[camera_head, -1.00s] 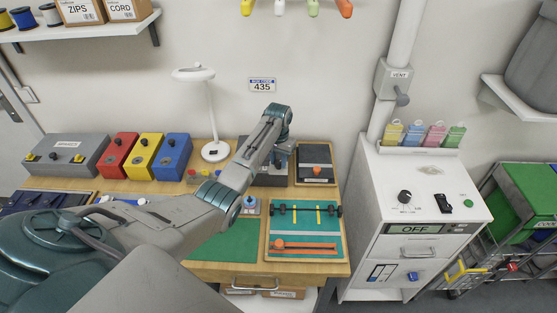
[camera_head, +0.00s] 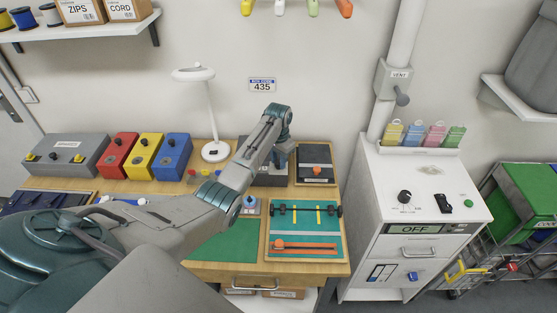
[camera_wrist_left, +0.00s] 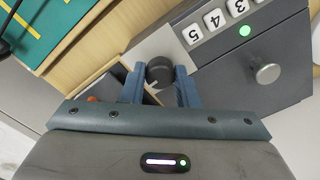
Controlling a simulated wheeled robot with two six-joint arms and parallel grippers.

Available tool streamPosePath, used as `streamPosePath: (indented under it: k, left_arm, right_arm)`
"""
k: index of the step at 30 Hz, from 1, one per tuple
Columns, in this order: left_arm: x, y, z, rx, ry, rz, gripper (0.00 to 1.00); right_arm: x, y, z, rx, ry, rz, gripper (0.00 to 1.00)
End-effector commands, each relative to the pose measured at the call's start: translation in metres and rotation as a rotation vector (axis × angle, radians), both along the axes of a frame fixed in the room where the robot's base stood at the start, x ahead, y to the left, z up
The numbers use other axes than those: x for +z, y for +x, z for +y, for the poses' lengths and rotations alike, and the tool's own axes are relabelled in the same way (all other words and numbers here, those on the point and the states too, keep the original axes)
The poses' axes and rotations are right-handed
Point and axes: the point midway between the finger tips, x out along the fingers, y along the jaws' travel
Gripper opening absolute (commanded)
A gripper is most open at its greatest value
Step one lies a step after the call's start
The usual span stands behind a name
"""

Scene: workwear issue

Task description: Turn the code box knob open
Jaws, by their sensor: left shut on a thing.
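The code box (camera_head: 270,181) is a grey box at the back of the bench, mostly hidden behind my left arm in the head view. In the left wrist view its grey face (camera_wrist_left: 282,92) has a row of white number keys, a lit green lamp (camera_wrist_left: 245,30) and a silver round pull (camera_wrist_left: 265,70). Its dark round knob (camera_wrist_left: 160,72) sits on a pale plate. My left gripper (camera_head: 281,161) is at the box, its two blue fingers (camera_wrist_left: 161,88) closed on either side of the knob. A pale mark shows on the knob's lower edge. My right gripper is not in view.
A black box with an orange knob (camera_head: 317,171) stands right of the code box. A teal board (camera_head: 291,220) with an orange slider lies in front. A white lamp (camera_head: 213,150) and coloured boxes stand left. A white cabinet (camera_head: 420,180) reading OFF stands right.

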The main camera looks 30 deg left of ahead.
Motion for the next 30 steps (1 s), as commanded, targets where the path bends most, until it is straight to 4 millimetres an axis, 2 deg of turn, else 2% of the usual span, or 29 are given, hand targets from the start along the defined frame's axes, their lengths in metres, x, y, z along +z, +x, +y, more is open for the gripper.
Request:
streamPosePath:
  k: [1, 2, 5, 13, 17, 20, 30]
  left_arm:
    - [0.002, 0.001, 0.0, 0.0, 0.001, -0.005, 0.05]
    - [0.002, 0.002, 0.001, 0.0, 0.001, -0.005, 0.3]
    - [0.002, 0.001, 0.0, 0.001, 0.001, -0.004, 0.49]
    - [0.001, 0.001, 0.0, 0.001, 0.001, -0.002, 0.5]
    - [0.008, 0.001, 0.0, 0.0, 0.001, -0.005, 0.5]
    - [0.022, 0.002, 0.0, 0.0, 0.001, -0.006, 0.5]
    - [0.087, 0.002, 0.0, 0.001, 0.002, -0.006, 0.5]
  right_arm:
    - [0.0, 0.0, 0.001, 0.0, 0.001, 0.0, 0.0]
    - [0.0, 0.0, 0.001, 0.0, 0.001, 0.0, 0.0]
    - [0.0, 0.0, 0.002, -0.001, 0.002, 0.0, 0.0]
    - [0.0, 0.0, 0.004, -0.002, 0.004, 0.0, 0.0]
    - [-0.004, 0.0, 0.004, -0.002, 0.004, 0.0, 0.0]
    - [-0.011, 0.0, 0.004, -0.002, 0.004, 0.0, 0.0]
    - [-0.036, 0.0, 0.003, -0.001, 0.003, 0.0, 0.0]
